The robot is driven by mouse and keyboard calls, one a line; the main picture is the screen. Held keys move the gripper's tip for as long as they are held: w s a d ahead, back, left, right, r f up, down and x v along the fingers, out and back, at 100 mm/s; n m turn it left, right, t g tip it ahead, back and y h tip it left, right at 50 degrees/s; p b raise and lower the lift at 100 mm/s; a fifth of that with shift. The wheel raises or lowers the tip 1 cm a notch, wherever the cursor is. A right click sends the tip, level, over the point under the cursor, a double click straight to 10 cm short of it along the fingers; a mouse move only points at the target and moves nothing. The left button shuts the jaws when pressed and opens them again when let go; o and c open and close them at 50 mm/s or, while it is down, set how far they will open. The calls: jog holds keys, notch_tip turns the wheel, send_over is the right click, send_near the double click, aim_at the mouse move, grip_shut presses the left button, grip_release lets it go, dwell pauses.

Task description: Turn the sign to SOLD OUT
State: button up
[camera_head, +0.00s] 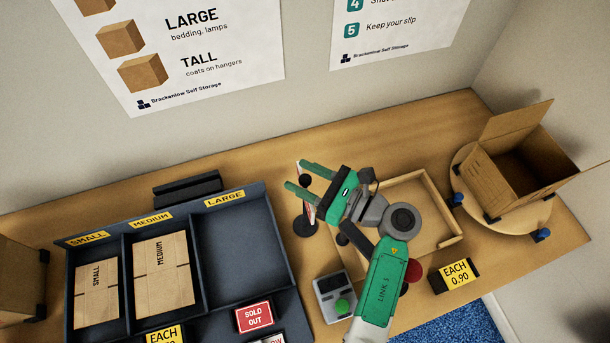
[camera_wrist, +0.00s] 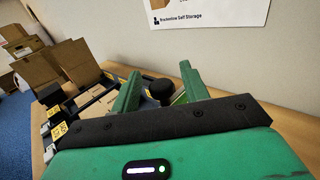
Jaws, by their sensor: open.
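A small sign (camera_head: 308,212) stands on a round black base behind my arm, with a black ball knob (camera_head: 305,180) on top. It is seen nearly edge-on, with red and white showing; its wording cannot be read. In the wrist view the knob (camera_wrist: 160,90) appears between my fingers, with a green and white panel (camera_wrist: 179,98) beside it. My gripper (camera_head: 297,174) is open, its fingers pointing left, around or above the knob; contact cannot be told. In the wrist view the open fingers (camera_wrist: 161,70) hold nothing visible.
A dark tray (camera_head: 283,262) has flat cartons in SMALL and MEDIUM; LARGE is empty. A device with a green button (camera_head: 333,297), a shallow wooden tray (camera_head: 450,240), and an open carton (camera_head: 520,165) on a turntable stand rightward.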

jog(key=v, duration=0.7)
jog(key=shift+s+d+b, duration=0.15)
jog(key=shift+d+b, duration=0.2)
jog(key=shift+c, duration=0.3)
